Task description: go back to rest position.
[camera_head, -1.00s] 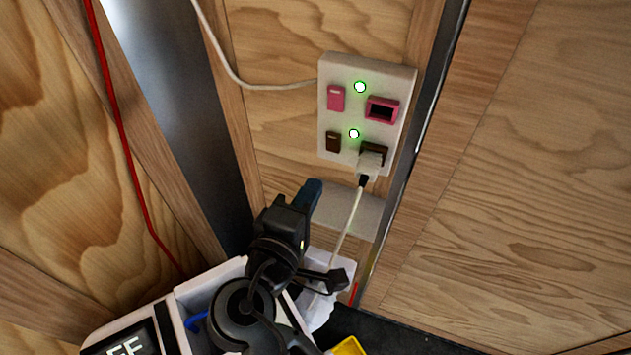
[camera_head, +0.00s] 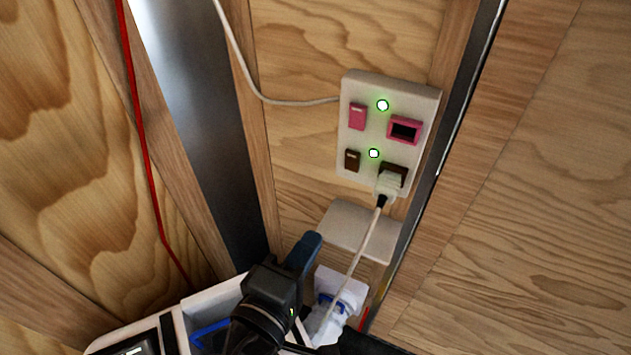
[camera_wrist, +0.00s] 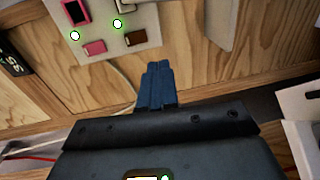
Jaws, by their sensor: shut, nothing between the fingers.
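My gripper (camera_head: 307,246) is at the bottom middle of the head view, above a white bin. Its blue fingers are together and hold nothing. In the wrist view the shut fingers (camera_wrist: 156,85) point toward the wooden wall, apart from the outlet panel. The white panel (camera_head: 424,109) is on the wall to the upper right of my gripper. It has a pink switch (camera_head: 357,116), a pink socket (camera_head: 405,130), a brown switch (camera_head: 352,160) and two lit green lights. A white plug (camera_head: 388,185) sits in the brown lower socket, its cord hanging down.
A white bin (camera_head: 215,296) with something blue inside lies under my arm. A white box (camera_head: 357,232) is on the wall below the panel. A red cable (camera_head: 137,120) runs down at left. A metal post (camera_head: 190,110) stands left of the panel. Open space lies before the walls.

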